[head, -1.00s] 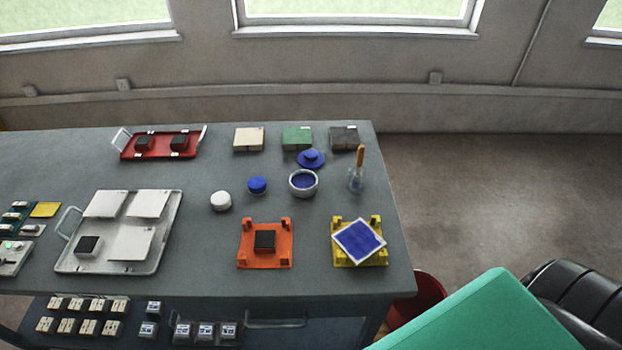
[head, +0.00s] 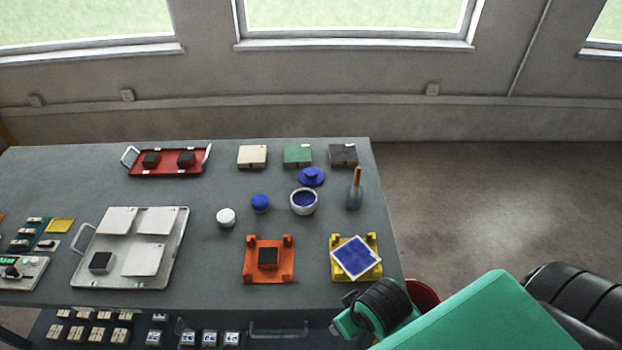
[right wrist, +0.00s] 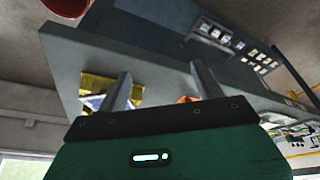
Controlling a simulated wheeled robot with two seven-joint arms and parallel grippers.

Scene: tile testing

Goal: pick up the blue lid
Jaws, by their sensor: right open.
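The blue lid (head: 312,176), wide and round with a knob on top, lies on the grey table in the head view, just behind a white bowl (head: 304,202) with blue contents. A smaller round blue item (head: 260,203) sits left of the bowl. My right gripper (right wrist: 164,88) is open and empty in the right wrist view. Its two fingers are spread, with the table edge and yellow and orange stands beyond them. In the head view, my right arm is at the lower right, well in front of the lid. My left gripper is not in view.
A grey bottle with an orange handle (head: 355,190) stands right of the bowl. A yellow stand (head: 338,272) with a blue tile (head: 356,257) and an orange stand (head: 285,275) are nearer. Tan, green and dark blocks (head: 343,155) stand behind the lid. A red bin (head: 425,294) is beside the table.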

